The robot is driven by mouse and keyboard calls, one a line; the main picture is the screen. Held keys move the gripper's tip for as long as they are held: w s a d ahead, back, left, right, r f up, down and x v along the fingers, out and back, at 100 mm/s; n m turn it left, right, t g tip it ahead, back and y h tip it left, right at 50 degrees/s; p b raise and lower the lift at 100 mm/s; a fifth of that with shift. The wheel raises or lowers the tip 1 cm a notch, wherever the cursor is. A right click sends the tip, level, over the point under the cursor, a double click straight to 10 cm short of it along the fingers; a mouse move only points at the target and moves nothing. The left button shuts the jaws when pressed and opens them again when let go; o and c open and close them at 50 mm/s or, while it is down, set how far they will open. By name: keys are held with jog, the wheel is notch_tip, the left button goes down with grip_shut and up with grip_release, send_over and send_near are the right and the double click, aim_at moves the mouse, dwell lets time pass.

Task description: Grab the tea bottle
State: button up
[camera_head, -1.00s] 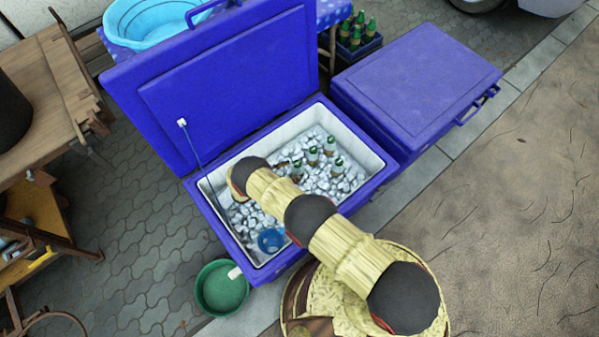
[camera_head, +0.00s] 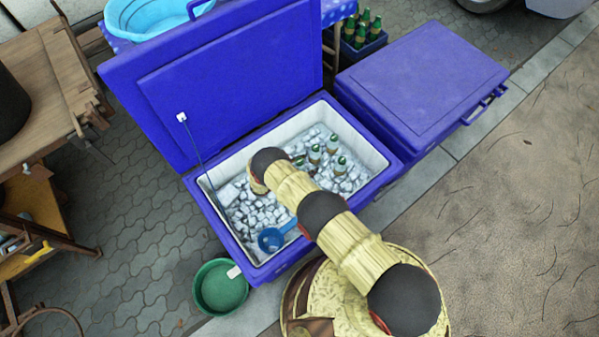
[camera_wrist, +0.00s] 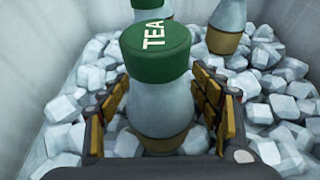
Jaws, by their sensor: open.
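The tea bottle (camera_wrist: 158,95) has a green cap marked "TEA", a pale body and a tan lower band. In the wrist view it stands upright in the ice, between the two fingers of my gripper (camera_wrist: 165,110). The fingers are open, one on each side of the bottle, and I cannot tell whether either touches it. In the head view my arm covers my gripper, and several green-capped bottles (camera_head: 315,154) stand in the ice beside my arm. Two more bottles (camera_wrist: 229,25) stand behind the tea bottle in the wrist view.
The open blue cooler (camera_head: 388,165) has white inner walls around the ice (camera_head: 250,215). Its raised lid (camera_head: 225,80) stands behind. A blue scoop (camera_head: 271,239) lies in the ice. A closed blue cooler (camera_head: 425,75) stands at right, and a green basin (camera_head: 220,287) sits in front.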

jog(key=shift+c, duration=0.3)
jog(key=c, duration=1.5)
grip_shut()
